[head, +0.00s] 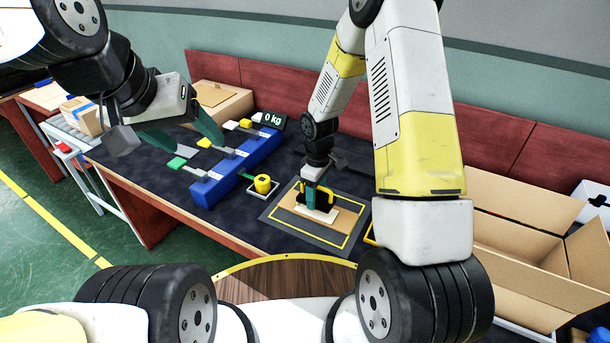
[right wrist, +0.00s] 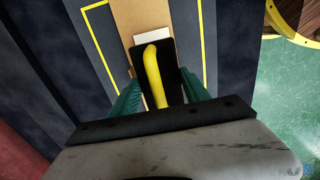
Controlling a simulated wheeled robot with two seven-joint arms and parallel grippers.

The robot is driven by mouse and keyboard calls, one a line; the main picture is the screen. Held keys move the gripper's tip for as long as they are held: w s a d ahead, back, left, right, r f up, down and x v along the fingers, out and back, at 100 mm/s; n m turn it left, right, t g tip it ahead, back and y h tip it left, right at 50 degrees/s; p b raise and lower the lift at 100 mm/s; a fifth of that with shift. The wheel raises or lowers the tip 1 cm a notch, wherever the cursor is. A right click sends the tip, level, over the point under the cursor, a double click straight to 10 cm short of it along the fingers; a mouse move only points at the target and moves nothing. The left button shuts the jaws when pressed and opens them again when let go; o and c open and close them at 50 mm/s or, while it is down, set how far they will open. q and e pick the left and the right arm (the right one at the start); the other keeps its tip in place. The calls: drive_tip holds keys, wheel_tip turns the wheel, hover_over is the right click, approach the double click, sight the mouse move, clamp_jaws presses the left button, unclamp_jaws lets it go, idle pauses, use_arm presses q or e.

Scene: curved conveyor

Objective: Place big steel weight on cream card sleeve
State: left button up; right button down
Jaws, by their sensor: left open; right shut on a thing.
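My right gripper (head: 318,195) points down and is shut on a black block with a yellow handle (right wrist: 153,75). A pale cream card (head: 317,214), likely the card sleeve, lies under or just beside that block; it also shows in the right wrist view (right wrist: 148,37). Whether the block touches it is unclear. The card lies on a tan board (head: 345,221) inside a yellow-outlined mat. I cannot pick out a big steel weight for certain; small grey pieces (head: 229,151) sit at the blue rack (head: 243,168). My left gripper (head: 184,137) is open and empty above the table's left part.
A yellow weight-like object (head: 262,184) stands on a small plate right of the rack. A "0 kg" display (head: 272,120) is behind. Closed cardboard box (head: 218,104) is at back left; a large open carton (head: 535,240) fills the right.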

sight(317, 197)
drive_tip(key=shift+d+f, duration=0.1)
drive_tip(key=shift+f, duration=1.65)
drive_tip(key=shift+f, duration=0.1)
drive_tip(key=c, duration=0.8)
unclamp_jaws()
wheel_tip(317, 197, up, 12)
wheel_tip(317, 197, up, 11)
drive_tip(key=s+d+m+t, duration=0.2)
drive_tip(key=s+m, duration=0.1)
drive_tip(key=s+r+m+t, duration=0.1)
drive_tip(key=s+r+m, duration=0.1)
drive_tip(key=s+r, duration=0.3)
drive_tip(key=s+d+r+m+t+y, duration=0.1)
drive_tip(key=s+r+m, duration=0.2)
drive_tip(key=s+r, duration=0.2)
drive_tip(key=s+d+r+m+t+y, duration=0.1)
drive_tip(key=s+r+m+t, duration=0.1)
drive_tip(key=s+r, duration=0.3)
drive_tip(key=shift+s+d+r+m, duration=0.1)
drive_tip(key=shift+s+r+m, duration=0.05)
drive_tip(key=shift+s, duration=0.55)
drive_tip(key=shift+s+d+r+m, duration=0.1)
drive_tip(key=shift+s+r+m, duration=0.05)
drive_tip(key=shift+s, duration=0.5)
